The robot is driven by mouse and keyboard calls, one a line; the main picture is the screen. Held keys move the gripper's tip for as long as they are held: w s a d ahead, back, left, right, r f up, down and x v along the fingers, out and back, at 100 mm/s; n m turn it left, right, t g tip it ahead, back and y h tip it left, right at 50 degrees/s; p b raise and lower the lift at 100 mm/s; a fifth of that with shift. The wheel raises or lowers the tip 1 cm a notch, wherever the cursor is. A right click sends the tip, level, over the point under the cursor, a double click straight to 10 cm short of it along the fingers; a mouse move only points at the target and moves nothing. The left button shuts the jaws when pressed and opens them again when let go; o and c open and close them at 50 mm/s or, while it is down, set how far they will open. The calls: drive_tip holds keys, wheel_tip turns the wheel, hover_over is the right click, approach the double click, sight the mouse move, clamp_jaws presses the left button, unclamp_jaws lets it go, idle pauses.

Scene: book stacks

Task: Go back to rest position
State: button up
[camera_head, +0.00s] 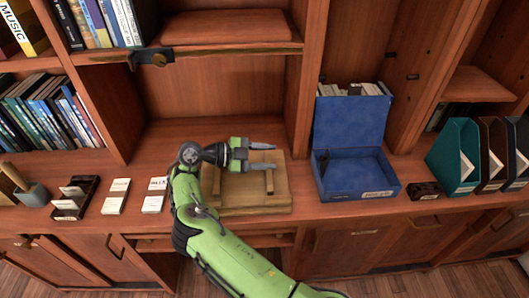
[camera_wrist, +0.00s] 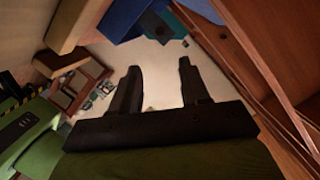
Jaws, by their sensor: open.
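My green arm reaches up from the bottom of the head view over the wooden counter (camera_head: 330,212). My gripper (camera_head: 266,157) is at its end, pointing right, above a light wooden board (camera_head: 245,203) on the counter. In the wrist view my gripper (camera_wrist: 157,72) shows two dark fingers spread apart with nothing between them. I cannot tell exactly how high it is above the board.
An open blue box (camera_head: 365,178) stands right of the board. Teal and dark file holders (camera_head: 455,157) stand further right. Small card stacks (camera_head: 117,190) and a dark tray (camera_head: 75,196) lie left. A shelf (camera_head: 225,27) overhangs behind; bookshelves surround the counter.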

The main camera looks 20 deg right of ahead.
drive_tip(key=shift+a, duration=0.25)
drive_tip(key=s+d+r+n+g+y+p, duration=0.1)
drive_tip(key=s+d+r+n+y+p, duration=0.1)
drive_tip(key=s+d+r+n+y, duration=0.8)
drive_tip(key=s+a+r+n+t+y+p, duration=0.1)
drive_tip(key=s+a+r+n+t+y, duration=0.1)
drive_tip(key=s+a+r+n+t, duration=0.2)
drive_tip(key=s+a+r+n+t+y+p, duration=0.2)
drive_tip(key=s+a+n+t, duration=0.3)
drive_tip(key=s+a+n, duration=0.5)
drive_tip(key=s+r+n+y, duration=0.1)
drive_tip(key=s+n, duration=0.2)
drive_tip(key=s, duration=0.2)
drive_tip(key=shift+s+r, duration=0.25)
drive_tip(key=shift+r, duration=0.1)
